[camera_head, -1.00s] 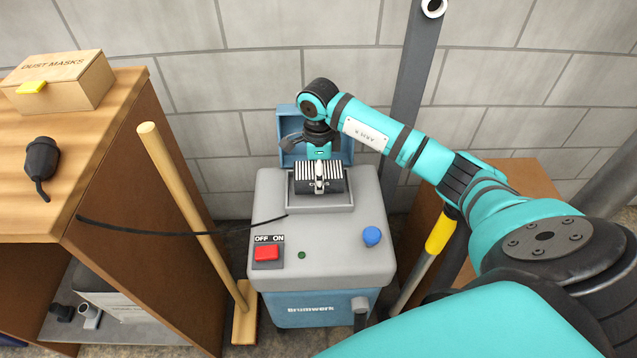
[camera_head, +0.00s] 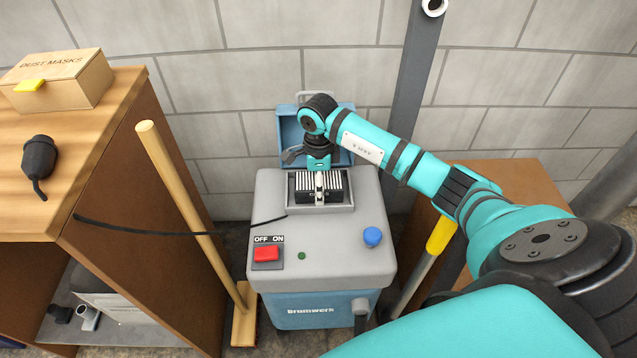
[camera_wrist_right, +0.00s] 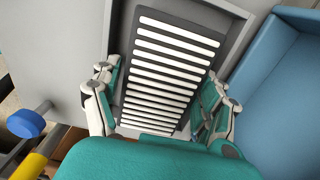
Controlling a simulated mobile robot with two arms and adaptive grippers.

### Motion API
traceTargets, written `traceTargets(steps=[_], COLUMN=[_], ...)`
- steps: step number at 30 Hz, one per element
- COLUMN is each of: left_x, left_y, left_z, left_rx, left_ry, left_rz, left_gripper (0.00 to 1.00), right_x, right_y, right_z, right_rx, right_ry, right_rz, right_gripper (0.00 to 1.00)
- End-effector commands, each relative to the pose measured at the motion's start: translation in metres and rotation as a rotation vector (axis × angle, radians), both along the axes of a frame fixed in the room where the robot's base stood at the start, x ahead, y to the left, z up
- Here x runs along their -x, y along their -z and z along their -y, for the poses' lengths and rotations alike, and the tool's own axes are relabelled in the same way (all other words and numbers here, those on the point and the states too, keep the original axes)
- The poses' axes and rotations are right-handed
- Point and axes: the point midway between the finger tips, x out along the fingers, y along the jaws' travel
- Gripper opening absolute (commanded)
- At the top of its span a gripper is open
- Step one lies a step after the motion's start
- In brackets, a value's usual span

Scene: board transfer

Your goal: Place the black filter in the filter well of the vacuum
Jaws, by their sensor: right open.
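The black filter (camera_head: 338,184), a dark frame with white pleats, lies pleats up in the filter well (camera_head: 347,208) on top of the grey vacuum (camera_head: 335,245). In the right wrist view the filter (camera_wrist_right: 182,48) lies inside the well's grey rim (camera_wrist_right: 238,24); I cannot tell whether it is fully down. My right gripper (camera_head: 320,186) points down over the filter. The right wrist view shows its fingers (camera_wrist_right: 157,95) open, one on either side of the filter. My left gripper is not in view.
The blue lid (camera_head: 288,130) stands open behind the well. The vacuum's top also has a red switch (camera_head: 266,254) and a blue knob (camera_head: 372,236). A broom (camera_head: 190,215) leans at the left, beside a wooden cabinet (camera_head: 130,190) carrying a dust mask box (camera_head: 62,85).

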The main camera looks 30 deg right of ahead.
Motion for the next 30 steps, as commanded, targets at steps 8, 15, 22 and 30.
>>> traceTargets(steps=[8, 15, 22, 30], left_x=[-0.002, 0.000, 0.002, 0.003], left_y=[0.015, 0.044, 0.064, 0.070], left_z=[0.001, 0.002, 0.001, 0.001], left_rx=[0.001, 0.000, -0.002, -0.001], left_ry=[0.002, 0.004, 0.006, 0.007], left_rz=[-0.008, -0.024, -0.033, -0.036], left_gripper=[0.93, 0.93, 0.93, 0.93], right_x=[-0.001, -0.002, -0.001, 0.000], right_y=[-0.022, -0.075, -0.112, -0.122], right_z=[0.000, 0.001, 0.000, 0.000], right_rx=[0.000, 0.002, 0.001, -0.001], right_ry=[-0.001, -0.001, 0.000, 0.000], right_rz=[0.004, 0.006, 0.003, -0.001], right_gripper=[0.76, 0.76, 0.76, 0.76])
